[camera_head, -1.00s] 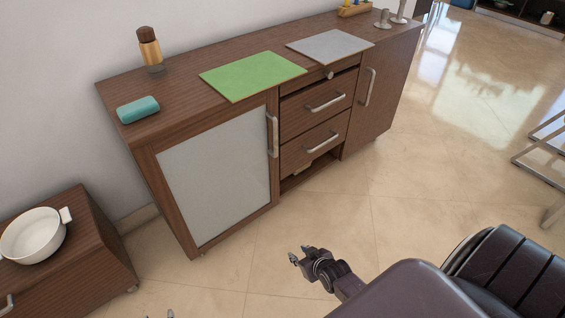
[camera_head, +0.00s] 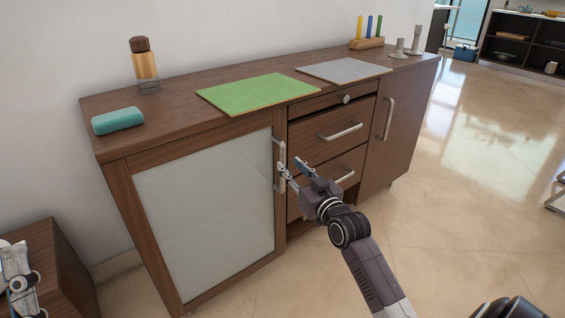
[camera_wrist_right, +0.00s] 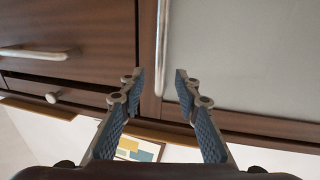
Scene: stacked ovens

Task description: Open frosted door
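The frosted door (camera_head: 205,215) is the pale panel in a brown wooden frame at the cabinet's left. It looks shut. Its upright metal handle (camera_head: 279,160) is on its right edge. My right gripper (camera_head: 291,166) is at the handle, with its fingers apart. In the right wrist view, the handle (camera_wrist_right: 161,45) stands between the two open fingertips (camera_wrist_right: 159,75), with gaps visible on both sides; contact is not clear.
Drawers (camera_head: 325,130) with metal handles are right of the door, then another brown door (camera_head: 400,130). A green mat (camera_head: 258,92), a grey mat (camera_head: 343,70), a teal object (camera_head: 118,120) and a bottle (camera_head: 145,68) are on top. Open floor lies in front.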

